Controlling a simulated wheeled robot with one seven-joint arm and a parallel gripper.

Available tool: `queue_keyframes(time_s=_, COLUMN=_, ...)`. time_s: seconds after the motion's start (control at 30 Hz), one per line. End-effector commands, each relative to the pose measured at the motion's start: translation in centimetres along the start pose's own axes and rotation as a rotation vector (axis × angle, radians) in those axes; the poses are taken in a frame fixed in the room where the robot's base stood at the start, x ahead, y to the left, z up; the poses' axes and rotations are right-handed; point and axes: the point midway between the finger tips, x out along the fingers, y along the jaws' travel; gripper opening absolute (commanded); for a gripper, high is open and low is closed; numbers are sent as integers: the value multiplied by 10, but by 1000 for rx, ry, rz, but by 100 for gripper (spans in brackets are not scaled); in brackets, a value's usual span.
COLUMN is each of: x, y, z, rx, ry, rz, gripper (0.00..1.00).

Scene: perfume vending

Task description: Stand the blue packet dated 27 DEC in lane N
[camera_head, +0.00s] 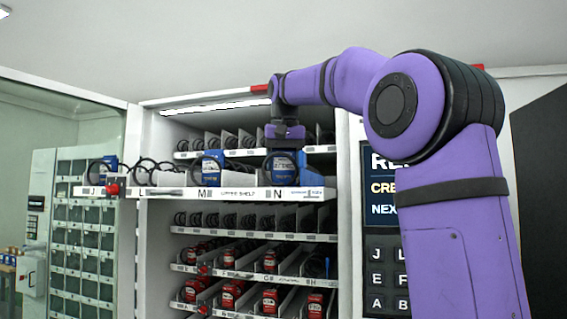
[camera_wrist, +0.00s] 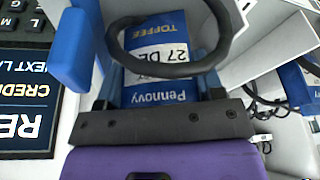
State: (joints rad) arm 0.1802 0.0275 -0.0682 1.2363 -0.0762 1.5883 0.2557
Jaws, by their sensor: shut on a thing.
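The blue packet (camera_head: 283,167) stands at the front of lane N on the pulled-out upper shelf, behind a dark wire coil. In the wrist view the packet (camera_wrist: 160,95) appears upside down, with "TOFFEE", "Pennovy" and "27 DE" readable; the coil crosses the rest of the date. My gripper (camera_head: 285,140) reaches down from above at the packet's top. In the wrist view my gripper (camera_wrist: 162,88) has a finger on each side of the packet and is shut on it. The lane N label (camera_head: 278,194) is on the shelf's front edge below.
Another blue packet (camera_head: 208,167) stands in lane M to the left, and one (camera_head: 108,168) is near lane J. Wire coils and lane dividers are close around my gripper. Lower shelves hold red packets (camera_head: 269,298). A keypad panel (camera_head: 386,255) is at the right.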

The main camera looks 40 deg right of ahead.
Motion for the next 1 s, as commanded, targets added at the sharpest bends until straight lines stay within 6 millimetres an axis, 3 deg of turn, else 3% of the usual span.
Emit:
queue_keyframes(time_s=0.3, x=2, y=0, z=1, rx=0, ry=0, rz=0, gripper=37)
queue_keyframes(time_s=0.33, x=2, y=0, z=1, rx=0, ry=0, rz=0, gripper=66)
queue_keyframes(time_s=0.37, x=2, y=0, z=1, rx=0, ry=0, rz=0, gripper=72)
queue_keyframes(time_s=0.73, x=-2, y=0, z=-1, rx=0, ry=2, rz=0, gripper=72)
queue_keyframes(time_s=1.0, x=-45, y=0, z=-1, rx=0, ry=5, rz=-1, gripper=72)
